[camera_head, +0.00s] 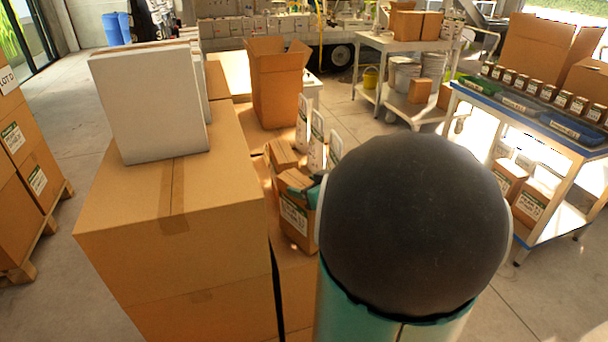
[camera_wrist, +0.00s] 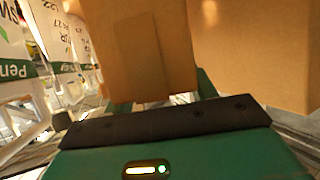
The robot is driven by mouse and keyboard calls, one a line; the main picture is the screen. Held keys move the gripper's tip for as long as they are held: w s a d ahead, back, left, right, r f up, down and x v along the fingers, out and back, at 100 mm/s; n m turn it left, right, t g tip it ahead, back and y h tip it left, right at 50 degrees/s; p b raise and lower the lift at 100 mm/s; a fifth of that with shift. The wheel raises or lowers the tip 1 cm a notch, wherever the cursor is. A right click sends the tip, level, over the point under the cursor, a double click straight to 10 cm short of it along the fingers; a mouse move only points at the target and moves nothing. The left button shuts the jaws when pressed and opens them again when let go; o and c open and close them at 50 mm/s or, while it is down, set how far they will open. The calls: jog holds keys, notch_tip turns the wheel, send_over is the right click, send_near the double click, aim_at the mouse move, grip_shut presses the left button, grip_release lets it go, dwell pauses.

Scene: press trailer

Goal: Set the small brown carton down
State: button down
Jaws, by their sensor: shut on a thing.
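The small brown carton (camera_wrist: 145,55) is between the two teal fingers of my gripper (camera_wrist: 162,98) in the wrist view, with a taped flap facing the camera. My gripper is shut on it. In the head view my gripper (camera_head: 294,184) is partly hidden behind my dark round arm joint, just right of the large carton stack. Small brown cartons cluster there, one with a white and green label (camera_head: 294,216). I cannot tell whether the held carton touches the surface below.
The large carton stack (camera_head: 150,245) bears upright pale panels (camera_head: 150,105). White labelled packs (camera_head: 316,140) stand just beyond my gripper. An open tall carton (camera_head: 276,85) is behind. Another large brown surface (camera_wrist: 255,50) fills the wrist view's right.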

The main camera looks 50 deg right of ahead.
jog(key=shift+w+f, duration=0.1)
jog(key=shift+f, duration=0.55)
jog(key=shift+c, duration=2.4)
grip_release()
jog(key=shift+f, duration=0.1)
jog(key=v, duration=1.2)
